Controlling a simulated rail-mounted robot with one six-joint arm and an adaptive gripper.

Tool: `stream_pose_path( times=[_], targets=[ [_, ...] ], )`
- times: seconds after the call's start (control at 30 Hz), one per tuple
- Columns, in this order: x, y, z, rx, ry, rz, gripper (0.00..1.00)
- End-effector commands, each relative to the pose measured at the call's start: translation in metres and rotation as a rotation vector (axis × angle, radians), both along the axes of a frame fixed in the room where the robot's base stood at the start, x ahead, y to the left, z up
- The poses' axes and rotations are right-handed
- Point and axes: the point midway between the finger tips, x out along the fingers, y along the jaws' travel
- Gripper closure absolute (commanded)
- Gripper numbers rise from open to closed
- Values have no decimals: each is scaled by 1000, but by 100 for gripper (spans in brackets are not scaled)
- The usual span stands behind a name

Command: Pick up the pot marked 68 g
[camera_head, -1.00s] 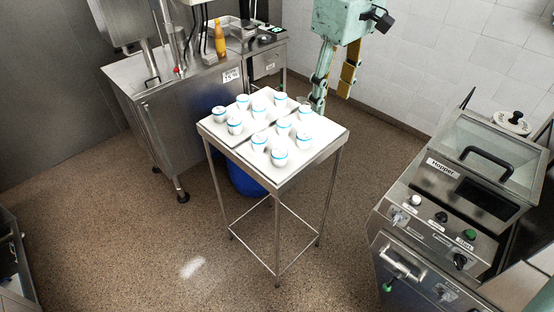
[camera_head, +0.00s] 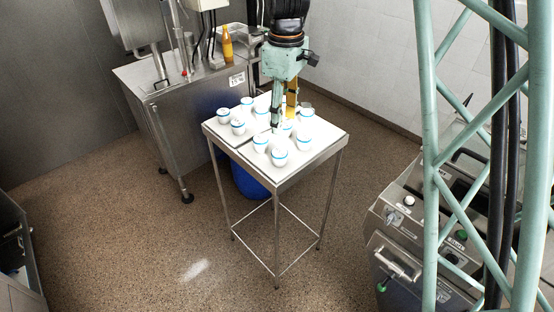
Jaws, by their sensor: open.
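Several white pots with blue bands stand on the white top of a small metal table (camera_head: 283,184), such as a front pot (camera_head: 279,158), a right pot (camera_head: 304,141) and a left pot (camera_head: 238,128). Any weight marks are too small to read, so I cannot tell which pot is marked 68 g. My gripper (camera_head: 284,124) points down among the pots at the middle-right of the table. Its fingers are apart, one left and one right, and partly hide a pot (camera_head: 287,128) near them. I cannot tell whether they touch it.
A steel cabinet (camera_head: 195,125) with an orange bottle (camera_head: 227,43) on top stands behind left. Neighbouring pots stand close around my gripper. The floor in front is clear.

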Motion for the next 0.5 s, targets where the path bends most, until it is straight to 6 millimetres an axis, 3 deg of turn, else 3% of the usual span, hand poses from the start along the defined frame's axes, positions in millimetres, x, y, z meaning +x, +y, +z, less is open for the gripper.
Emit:
stream_pose_path(
  times=[0.2, 0.5],
  targets=[
    [8, 9, -14, -3, 9, 32, 53],
    [9, 10, -16, -3, 9, 36, 53]
  ],
)
